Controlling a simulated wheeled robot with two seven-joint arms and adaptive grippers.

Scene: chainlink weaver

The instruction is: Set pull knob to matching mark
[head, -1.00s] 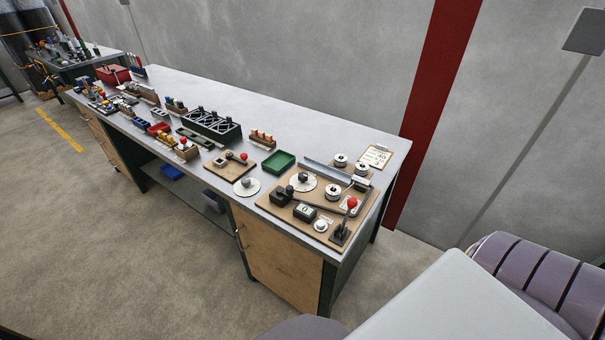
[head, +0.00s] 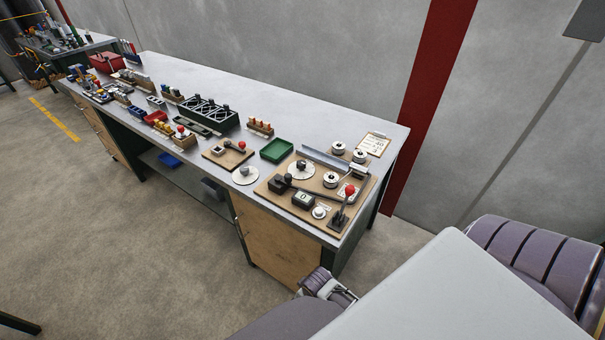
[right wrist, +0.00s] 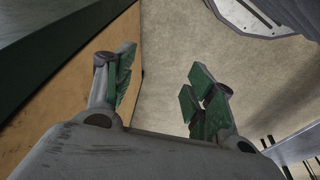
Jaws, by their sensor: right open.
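A wooden control board (head: 262,187) lies on the near right end of the workbench. It carries a lever with a red ball (head: 349,189), a small display reading 0 (head: 303,199), a round white dial with a knob (head: 320,211), a dark block with a rod (head: 280,184) and several round spools or dials. I cannot tell which part is the pull knob, and its marks are too small to read. In the right wrist view my right gripper (right wrist: 160,88) is open and empty, fingers apart over the floor beside a wooden panel. My left gripper is not identifiable in these frames.
The workbench (head: 330,120) stands along a grey wall. A written card (head: 374,144) lies behind the board. A green tray (head: 277,150), a small lever board (head: 228,152) and several fixtures stand to the left. Bare floor (head: 130,250) lies in front of the bench.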

